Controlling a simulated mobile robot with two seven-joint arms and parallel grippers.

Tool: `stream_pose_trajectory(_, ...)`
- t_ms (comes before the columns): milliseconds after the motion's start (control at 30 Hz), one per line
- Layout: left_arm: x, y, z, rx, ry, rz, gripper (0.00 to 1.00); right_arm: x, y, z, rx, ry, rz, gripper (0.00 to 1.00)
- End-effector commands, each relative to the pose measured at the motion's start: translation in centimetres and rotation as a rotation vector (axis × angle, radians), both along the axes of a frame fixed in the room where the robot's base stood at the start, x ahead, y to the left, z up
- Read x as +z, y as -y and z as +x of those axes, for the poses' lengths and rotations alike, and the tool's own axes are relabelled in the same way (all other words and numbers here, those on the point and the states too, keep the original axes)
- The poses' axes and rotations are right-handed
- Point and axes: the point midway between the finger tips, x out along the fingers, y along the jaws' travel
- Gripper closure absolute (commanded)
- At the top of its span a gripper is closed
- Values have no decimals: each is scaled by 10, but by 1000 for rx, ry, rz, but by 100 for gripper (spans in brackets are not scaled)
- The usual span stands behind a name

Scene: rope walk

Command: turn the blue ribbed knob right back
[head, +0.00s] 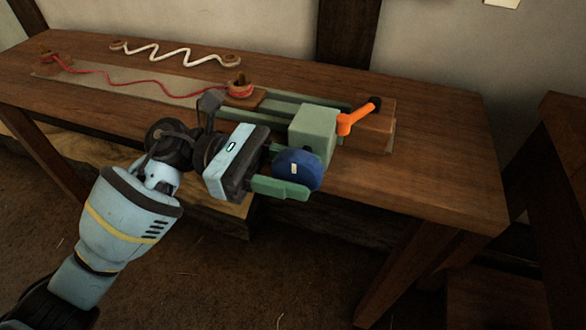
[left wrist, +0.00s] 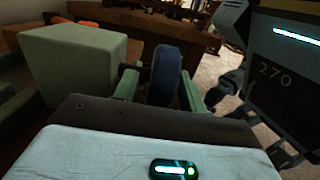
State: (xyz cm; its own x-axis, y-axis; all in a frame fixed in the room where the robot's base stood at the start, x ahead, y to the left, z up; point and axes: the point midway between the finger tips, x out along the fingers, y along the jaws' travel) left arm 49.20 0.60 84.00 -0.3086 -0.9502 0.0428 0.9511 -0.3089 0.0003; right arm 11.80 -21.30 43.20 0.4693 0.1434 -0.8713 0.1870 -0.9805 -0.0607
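The blue knob (head: 298,170) sits on the front side of a green block (head: 313,133), with a small white mark on its face. It also shows in the left wrist view (left wrist: 165,77), edge-on. My left gripper (head: 278,168) is at the knob, its two green fingers spread. In the left wrist view the knob stands between the fingers (left wrist: 160,90), with a gap showing on its left side. Whether the right-hand finger touches it I cannot tell. The ribs are too small to make out. My right gripper is not in view.
An orange lever (head: 357,118) sticks out beside the green block, near a wooden block (head: 376,130). A red cord (head: 150,84) and a white zigzag cord (head: 170,50) lie along the wooden bench (head: 430,160). The bench's right end is clear.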

Motion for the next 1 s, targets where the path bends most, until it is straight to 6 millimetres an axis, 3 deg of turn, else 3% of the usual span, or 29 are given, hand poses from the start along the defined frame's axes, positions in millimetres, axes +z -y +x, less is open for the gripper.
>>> stream_pose_trajectory(367,-1,-5,2,2,1,3,56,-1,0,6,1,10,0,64)
stream_pose_trajectory(800,-4,-64,21,1,1,2,56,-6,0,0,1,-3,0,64)
stream_pose_trajectory(1000,-4,-74,24,0,1,2,56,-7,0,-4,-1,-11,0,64)
